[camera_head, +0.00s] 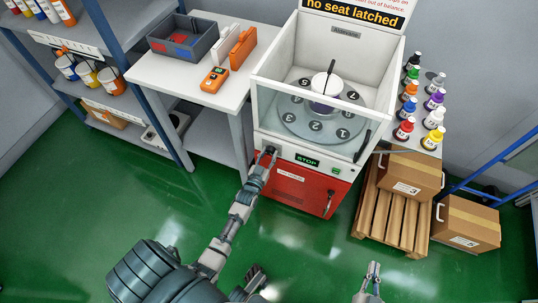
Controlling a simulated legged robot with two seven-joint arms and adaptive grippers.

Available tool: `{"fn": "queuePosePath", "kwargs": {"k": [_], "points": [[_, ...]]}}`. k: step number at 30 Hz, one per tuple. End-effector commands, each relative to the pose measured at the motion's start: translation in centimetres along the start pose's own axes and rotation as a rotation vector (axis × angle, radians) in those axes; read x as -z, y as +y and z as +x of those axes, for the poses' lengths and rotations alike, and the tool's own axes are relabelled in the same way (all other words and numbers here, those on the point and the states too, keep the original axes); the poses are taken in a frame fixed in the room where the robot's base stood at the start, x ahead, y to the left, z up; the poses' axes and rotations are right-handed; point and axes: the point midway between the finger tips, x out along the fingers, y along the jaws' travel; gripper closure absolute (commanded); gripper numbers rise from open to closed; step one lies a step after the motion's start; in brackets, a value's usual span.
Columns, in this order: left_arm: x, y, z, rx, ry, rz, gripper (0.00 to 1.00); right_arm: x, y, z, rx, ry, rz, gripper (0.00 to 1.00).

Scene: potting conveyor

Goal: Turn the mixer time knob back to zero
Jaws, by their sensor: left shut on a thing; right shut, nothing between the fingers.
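The mixer (262,100) is a white machine with a clear-walled tub on top and a red lower door (298,190). My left gripper (267,156) reaches up to the left end of its front panel. It is shut on the dark time knob (271,150), which the fingers largely cover. The knob's pointer and scale are too small to read. A green-lit display (307,160) reading STOP sits to the right of the knob. My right gripper (374,268) is low in the view, away from the mixer, shut and empty.
Inside the tub is a numbered turntable (297,126) with a pot on it. A white table (178,83) stands left of the mixer. Several coloured bottles (405,129) stand on the right. Cardboard boxes (468,222) and a pallet (391,216) are lower right. Green floor is clear in front.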

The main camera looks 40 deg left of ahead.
Motion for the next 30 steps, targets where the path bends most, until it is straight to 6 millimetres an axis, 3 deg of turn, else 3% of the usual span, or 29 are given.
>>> {"fn": "queuePosePath", "kwargs": {"k": [1, 2, 4, 5, 13, 17, 30], "points": [[-0.4, 0.0, -0.2, 0.000, -0.007, 0.000, 0.98, 0.0, 0.0, 0.0, 0.000, 0.000, 0.000, 1.00], [-0.4, 0.0, -0.2, 0.000, -0.008, 0.000, 0.58, 0.0, 0.0, 0.0, 0.000, 0.000, 0.000, 1.00], [-0.3, 0.0, -0.1, 0.000, -0.007, 0.000, 0.40, 0.0, 0.0, 0.0, 0.000, 0.000, 0.000, 1.00], [-0.3, 0.0, -0.1, 0.000, -0.006, 0.000, 0.37, 0.0, 0.0, 0.0, 0.000, 0.000, 0.000, 1.00], [-0.1, 0.0, -0.1, -0.001, -0.003, 0.000, 0.37, -0.3, 0.0, -0.1, 0.001, -0.007, -0.002, 1.00], [-0.2, 0.0, -1.0, -0.001, -0.004, 0.000, 0.37, -0.2, 0.0, -0.3, 0.001, -0.006, -0.002, 1.00], [-0.4, 0.0, -9.9, 0.000, -0.008, 0.000, 0.37, -0.1, -0.1, -0.2, 0.001, -0.003, 0.000, 1.00]]}}
